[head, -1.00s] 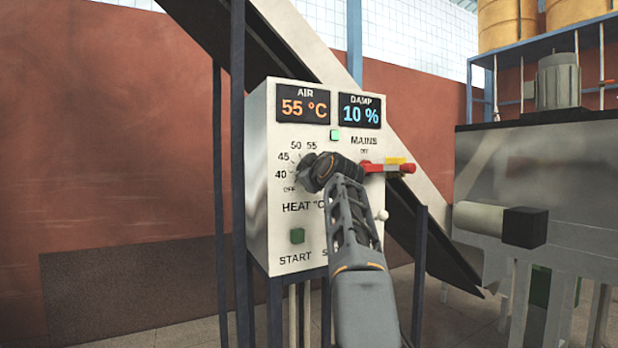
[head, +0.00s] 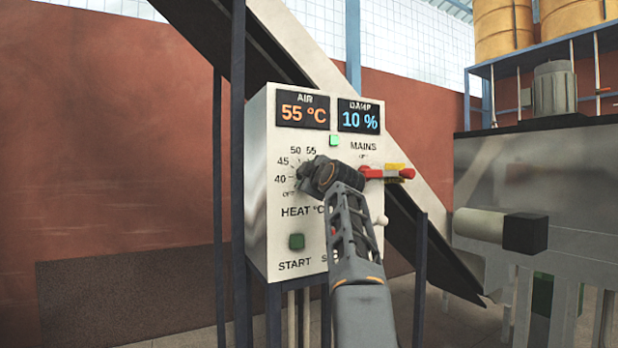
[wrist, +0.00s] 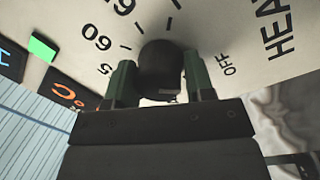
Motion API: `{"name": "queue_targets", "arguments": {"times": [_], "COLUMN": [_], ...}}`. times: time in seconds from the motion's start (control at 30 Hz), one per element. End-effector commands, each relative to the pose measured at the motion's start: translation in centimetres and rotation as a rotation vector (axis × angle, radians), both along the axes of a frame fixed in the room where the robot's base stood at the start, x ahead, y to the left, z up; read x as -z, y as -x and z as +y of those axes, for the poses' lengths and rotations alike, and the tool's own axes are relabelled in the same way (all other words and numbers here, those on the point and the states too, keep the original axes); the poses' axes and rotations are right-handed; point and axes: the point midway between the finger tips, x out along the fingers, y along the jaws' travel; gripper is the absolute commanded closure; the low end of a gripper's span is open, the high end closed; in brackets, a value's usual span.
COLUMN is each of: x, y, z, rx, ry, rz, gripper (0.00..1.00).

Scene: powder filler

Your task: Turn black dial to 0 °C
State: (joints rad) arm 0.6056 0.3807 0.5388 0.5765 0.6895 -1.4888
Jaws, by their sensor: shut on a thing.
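The black dial (wrist: 160,68) sits on the front of a pale control panel (head: 257,190), inside a printed ring of marks with OFF, 40, 45, 50 and 55 readable in the head view. My gripper (wrist: 158,82) has a green-grey finger on each side of the dial in the wrist view and is shut on it. In the head view my gripper (head: 308,174) covers most of the dial, so its pointer is hidden. The AIR display (head: 302,111) reads 55 °C in orange.
The DAMP display (head: 359,116) reads 10 %. A red MAINS lever (head: 387,174) on a yellow plate is close right of my gripper. A green START button (head: 296,241) is below. A dark sloping chute (head: 425,225) runs behind the panel.

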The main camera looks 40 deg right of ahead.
Motion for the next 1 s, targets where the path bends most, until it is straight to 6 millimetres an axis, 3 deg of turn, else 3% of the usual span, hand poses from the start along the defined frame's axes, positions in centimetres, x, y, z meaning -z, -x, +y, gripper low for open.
{"name": "queue_targets", "arguments": {"times": [0.2,0.23,0.5,0.77,1.0], "x": [-0.1,-0.1,0.0,0.0,0.6], "y": [0.0,0.0,0.0,0.2,3.3], "z": [0.0,0.0,0.0,0.0,0.8], "rx": [0.002,0.002,0.001,0.001,0.003], "ry": [0.003,0.003,0.001,0.000,0.002], "rz": [-0.002,-0.002,-0.001,-0.002,-0.003], "gripper": [0.75,0.50,0.26,0.26,0.26]}}
